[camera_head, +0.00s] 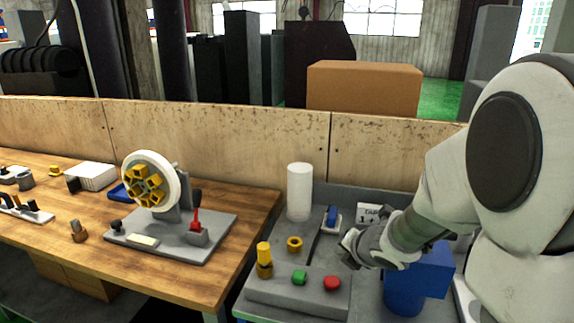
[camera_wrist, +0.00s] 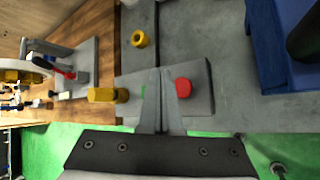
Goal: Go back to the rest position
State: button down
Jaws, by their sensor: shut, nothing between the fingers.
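My gripper (camera_head: 348,258) is at the end of my arm on the right side of the head view, above the grey table. In the wrist view my gripper (camera_wrist: 160,74) has its two fingers together with nothing between them. Below the fingers lies a grey block (camera_wrist: 128,88) with a red button (camera_wrist: 183,88) and a green button (camera_wrist: 143,92), which the fingers partly hide. The green button (camera_head: 299,278) and red button (camera_head: 332,283) also show in the head view. The gripper appears apart from them.
A yellow-topped brass part (camera_head: 264,255) stands on the block's left. A yellow ring (camera_head: 295,243), white cylinder (camera_head: 299,190) and blue container (camera_head: 405,292) are near my gripper. A wooden panel (camera_head: 250,140) runs behind.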

jog(key=s+d+r+m+h, duration=0.45)
jog(key=s+r+m, duration=0.5)
jog(key=m, duration=0.55)
jog(key=s+a+r+m+g+y, duration=0.1)
jog(key=s+a+m, duration=0.2)
jog(key=s+m, duration=0.3)
jog(key=s+a+r+m+g+y, duration=0.1)
jog(key=s+a+m+g, duration=0.1)
jog(key=s+m, duration=0.5)
jog(key=s+a, duration=0.1)
jog(key=s, duration=0.2)
jog(key=shift+r, duration=0.4)
jog(key=shift+y, duration=0.25)
